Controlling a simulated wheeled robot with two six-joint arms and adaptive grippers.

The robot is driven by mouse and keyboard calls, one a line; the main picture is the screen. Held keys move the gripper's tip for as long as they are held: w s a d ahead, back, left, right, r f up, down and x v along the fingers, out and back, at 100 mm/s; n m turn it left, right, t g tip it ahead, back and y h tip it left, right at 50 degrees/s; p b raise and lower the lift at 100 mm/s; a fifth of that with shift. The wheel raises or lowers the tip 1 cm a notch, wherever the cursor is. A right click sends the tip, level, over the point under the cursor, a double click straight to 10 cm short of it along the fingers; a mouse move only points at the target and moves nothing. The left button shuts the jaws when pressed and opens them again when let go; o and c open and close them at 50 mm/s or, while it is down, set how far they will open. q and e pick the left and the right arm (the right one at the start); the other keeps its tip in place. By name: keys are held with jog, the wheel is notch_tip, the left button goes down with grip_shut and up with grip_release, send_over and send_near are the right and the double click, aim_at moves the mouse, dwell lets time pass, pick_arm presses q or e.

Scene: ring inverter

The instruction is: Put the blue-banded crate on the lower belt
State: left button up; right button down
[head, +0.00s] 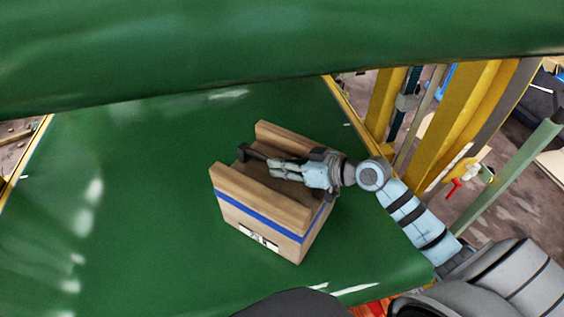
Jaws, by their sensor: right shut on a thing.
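The blue-banded crate (255,222) is a light wooden box with a blue stripe around its side and a white-and-black label below it. It is at the middle of the head view, over the wide green lower belt (140,210); whether its base touches the belt is hard to tell. My right gripper (270,162) reaches in from the right between the crate's two raised top edges. It is shut on the crate at its top, near a dark bar; the exact contact is partly hidden. My left gripper is not in view.
A green upper belt (250,50) crosses the top of the view, above and beyond the crate. Yellow frame posts (465,120) and a red-handled fitting (453,188) stand at the right. The lower belt is bare left of the crate.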

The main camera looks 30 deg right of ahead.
jog(key=shift+f+b, duration=0.5)
jog(key=shift+f, duration=0.05)
dwell(0.5)
jog(key=c, duration=1.5)
grip_release()
jog(key=shift+s, duration=0.1)
jog(key=shift+s+f, duration=0.1)
jog(key=v, duration=0.6)
jog(key=shift+s+d, duration=0.2)
jog(key=shift+s, duration=0.05)
jog(key=shift+s+d+r, duration=0.15)
jog(key=shift+s+r, duration=0.15)
jog(key=shift+s, duration=0.1)
jog(key=shift+w+r, duration=0.1)
jog(key=shift+w, duration=0.05)
